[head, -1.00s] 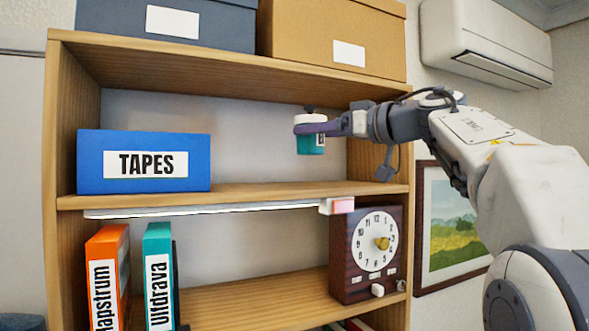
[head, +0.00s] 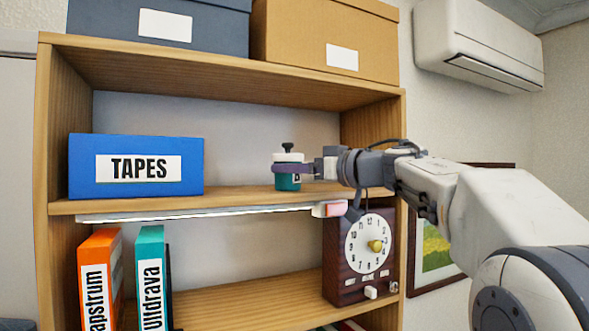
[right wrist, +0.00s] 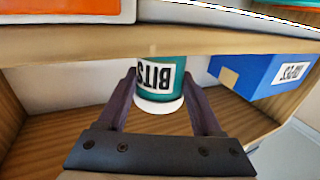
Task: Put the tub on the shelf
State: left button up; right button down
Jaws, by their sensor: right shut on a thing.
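The tub (head: 288,182) is teal with a white lid and a dark knob. It is upright at the middle compartment of the wooden shelf unit (head: 232,198), right of centre, low over the middle board. I cannot tell whether its base touches the board. My right gripper (head: 290,169) reaches in from the right, its purple fingers shut around the tub. The right wrist view is upside down. There the tub (right wrist: 158,74) reads "BITS" between the fingers (right wrist: 160,92), and the shelf's front edge adjoins its base. My left gripper is not in view.
A blue TAPES box (head: 135,190) stands left on the same board, with clear room between it and the tub. A lamp strip (head: 210,213) runs under the front edge. A clock (head: 358,252) and binders (head: 150,277) stand below.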

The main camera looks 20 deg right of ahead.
jog(key=shift+c, duration=0.2)
grip_release()
jog(key=b+v, duration=0.5)
jog(key=v, duration=0.7)
jog(key=shift+s, duration=0.1)
